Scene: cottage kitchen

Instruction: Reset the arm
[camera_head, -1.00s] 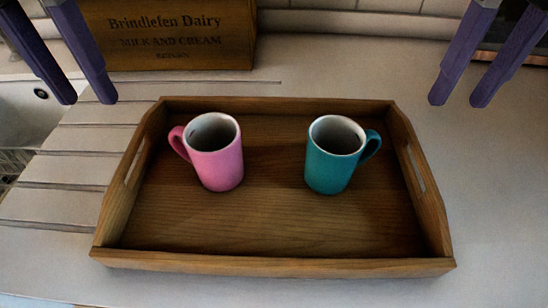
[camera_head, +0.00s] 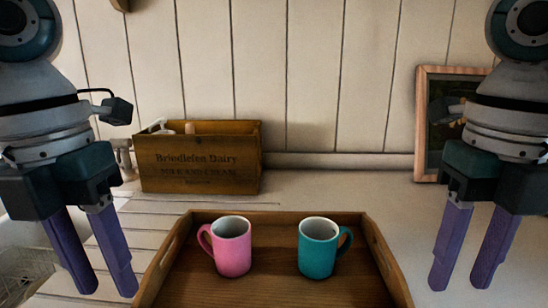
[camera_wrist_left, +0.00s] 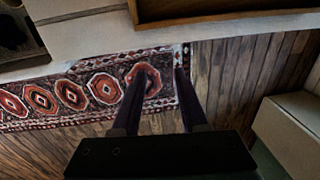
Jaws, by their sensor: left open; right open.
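My left gripper (camera_head: 106,292) hangs at the left of the head view with its purple fingers pointing down, open and empty. In the left wrist view its two dark fingers (camera_wrist_left: 157,128) stand apart with nothing between them, above the floor and rug. My right gripper (camera_head: 462,286) hangs at the right of the head view, also open and empty, fingers down. Between them a wooden tray (camera_head: 270,289) holds a pink mug (camera_head: 232,250) on the left and a teal mug (camera_head: 317,251) on the right, both upright. Neither gripper touches the tray or mugs.
A wooden Brindlefen Dairy crate (camera_head: 199,164) stands at the back left of the counter. A framed picture (camera_head: 440,120) leans at the back right against the panelled wall. A patterned rug (camera_wrist_left: 85,93) lies on the wooden floor. Counter behind the tray is clear.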

